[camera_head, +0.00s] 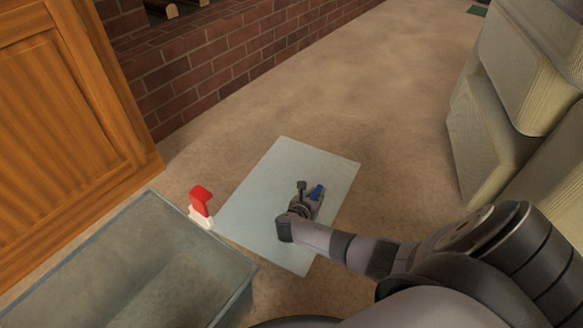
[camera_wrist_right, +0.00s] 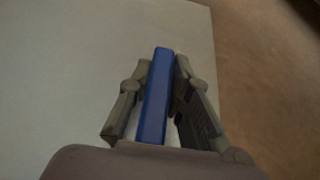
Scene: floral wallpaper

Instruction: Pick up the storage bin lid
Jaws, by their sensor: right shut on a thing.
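The storage bin lid (camera_head: 268,190) is a flat, pale grey-blue panel lying on or just above the carpet in the head view. Its pale surface (camera_wrist_right: 90,70) also fills the left of the wrist view. My right gripper (camera_head: 312,200) is over the lid's right part, pointing down at it. In the wrist view its two fingers (camera_wrist_right: 160,95) are shut on a narrow blue bar (camera_wrist_right: 155,100) that stands up from the lid area. I cannot tell if the bar is fixed to the lid. My left gripper is not in view.
A clear storage bin (camera_head: 130,270) stands open at the lower left. A small red and white object (camera_head: 200,200) stands between bin and lid. A wooden cabinet (camera_head: 60,130) is at left, a brick ledge (camera_head: 220,60) behind, a sofa (camera_head: 510,100) at right. Carpet beyond the lid is clear.

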